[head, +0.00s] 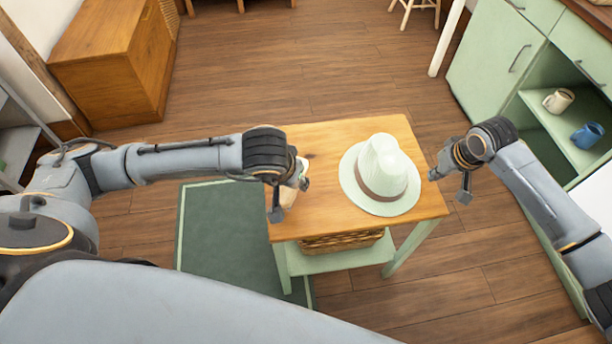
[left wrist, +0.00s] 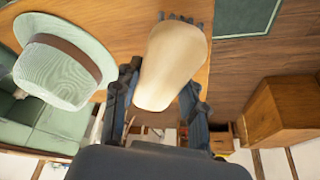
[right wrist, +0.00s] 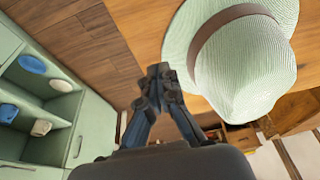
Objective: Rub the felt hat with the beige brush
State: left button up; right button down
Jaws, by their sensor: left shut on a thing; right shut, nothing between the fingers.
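The pale mint felt hat (head: 382,168) with a brown band sits upright on the wooden table, right of its middle. It also shows in the left wrist view (left wrist: 62,70) and the right wrist view (right wrist: 245,60). My left gripper (head: 290,192) is at the table's left side, shut on the beige brush (left wrist: 172,65). The brush's dark bristles show at its far end in the left wrist view. In the head view the brush is mostly hidden by the gripper. The brush is apart from the hat. My right gripper (head: 450,182) is shut and empty, just right of the hat, not touching it.
The small table (head: 320,133) has a lower green shelf with a wicker basket (head: 340,241). A dark green mat (head: 225,235) lies on the floor at left. A green cabinet (head: 490,70) with mugs stands at right, and a wooden chest (head: 110,65) at back left.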

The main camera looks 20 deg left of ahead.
aim_at(395, 165)
pick_arm(q)
jog(key=w+d+r, duration=0.5)
jog(key=w+d, duration=0.3)
jog(key=w, duration=0.2)
jog(key=w+d+r, duration=0.5)
jog(key=w+d, duration=0.3)
jog(key=w, duration=0.3)
jog(key=shift+s+d+f, duration=0.1)
jog(key=shift+s+f, duration=0.05)
jog(key=shift+f, duration=1.35)
jog(key=shift+s+d+f, duration=0.1)
jog(key=shift+f, duration=1.4)
jog(key=shift+f, duration=1.05)
jog(key=shift+s+d+r, duration=0.1)
jog(key=shift+s+d, duration=0.3)
jog(key=shift+s, duration=0.3)
jog(key=shift+s+d+r, duration=0.1)
jog(key=shift+s+d, duration=0.25)
jog(key=shift+s, duration=0.3)
jog(key=shift+s+d+f, duration=0.1)
jog(key=shift+s+d, duration=0.4)
jog(key=shift+s, duration=0.45)
jog(key=shift+s+d+f, duration=0.1)
jog(key=shift+s+d, duration=0.45)
jog(key=shift+s, duration=0.35)
jog(key=shift+s+d+f, duration=0.1)
jog(key=shift+s+d, duration=0.4)
jog(key=shift+s, duration=0.45)
jog(key=shift+a, duration=0.1)
